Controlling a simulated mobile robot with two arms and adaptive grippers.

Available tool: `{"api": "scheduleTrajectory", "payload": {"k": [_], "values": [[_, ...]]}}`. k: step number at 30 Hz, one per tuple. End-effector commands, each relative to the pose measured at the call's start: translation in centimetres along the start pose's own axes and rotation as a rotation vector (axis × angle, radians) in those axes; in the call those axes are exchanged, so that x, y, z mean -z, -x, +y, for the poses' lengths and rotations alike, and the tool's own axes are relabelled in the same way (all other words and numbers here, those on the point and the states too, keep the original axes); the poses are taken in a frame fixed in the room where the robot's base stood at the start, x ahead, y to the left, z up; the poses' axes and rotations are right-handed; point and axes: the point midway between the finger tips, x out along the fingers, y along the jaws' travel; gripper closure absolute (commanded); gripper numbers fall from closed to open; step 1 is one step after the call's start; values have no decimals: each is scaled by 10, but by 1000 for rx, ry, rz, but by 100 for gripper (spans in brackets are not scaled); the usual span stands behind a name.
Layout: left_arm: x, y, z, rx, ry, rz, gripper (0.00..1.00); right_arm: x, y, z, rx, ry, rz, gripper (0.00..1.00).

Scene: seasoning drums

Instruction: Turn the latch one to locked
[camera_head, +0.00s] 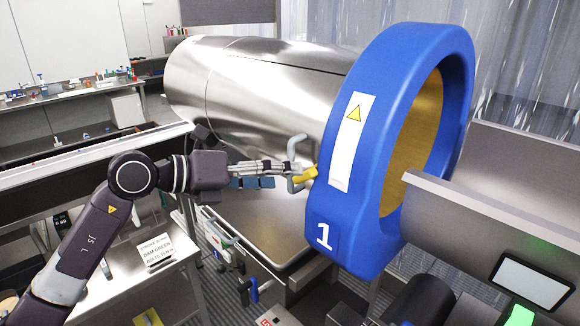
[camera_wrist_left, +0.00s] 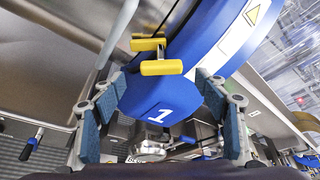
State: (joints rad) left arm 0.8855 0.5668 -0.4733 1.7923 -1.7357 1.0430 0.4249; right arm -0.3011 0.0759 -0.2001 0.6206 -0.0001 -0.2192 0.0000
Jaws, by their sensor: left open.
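The yellow latch (camera_head: 305,175) sits on the left edge of the blue ring marked 1 (camera_head: 378,225), at the mouth of the steel drum. In the left wrist view the latch (camera_wrist_left: 161,67) shows as a yellow handle with two bars, just above the white 1. My left gripper (camera_head: 286,172) is just left of the latch in the head view. In the left wrist view its blue-padded fingers (camera_wrist_left: 158,88) are spread wide, with the lower part of the blue ring between them. The gripper holds nothing. Whether a finger touches the latch I cannot tell. My right gripper is not in view.
The large steel drum (camera_head: 262,85) fills the space behind my left gripper. A grey bent handle (camera_head: 296,150) stands close to the fingertips. A steel panel (camera_head: 490,195) with a lit screen (camera_head: 530,284) is at the right. A side table (camera_head: 125,268) with a sign stands at lower left.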

Motion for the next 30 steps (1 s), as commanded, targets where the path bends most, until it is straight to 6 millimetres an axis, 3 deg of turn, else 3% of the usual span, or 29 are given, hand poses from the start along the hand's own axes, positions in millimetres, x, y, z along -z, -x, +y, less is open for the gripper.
{"api": "scheduleTrajectory", "payload": {"k": [2, 5, 12, 17, 28, 30], "values": [[-2, -13, -4, 3, 2, 2, 33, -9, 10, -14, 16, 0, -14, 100], [-1, -25, -3, 3, 2, 2, 33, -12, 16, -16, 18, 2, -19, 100], [1, -36, -1, 1, 0, 1, 33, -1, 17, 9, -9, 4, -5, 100], [1, -36, 0, 1, 0, 1, 33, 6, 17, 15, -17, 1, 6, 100], [0, -35, 0, 0, 0, 1, 73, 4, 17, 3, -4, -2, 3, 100], [1, -36, 0, 0, -2, 1, 75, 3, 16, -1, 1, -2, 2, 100]]}}
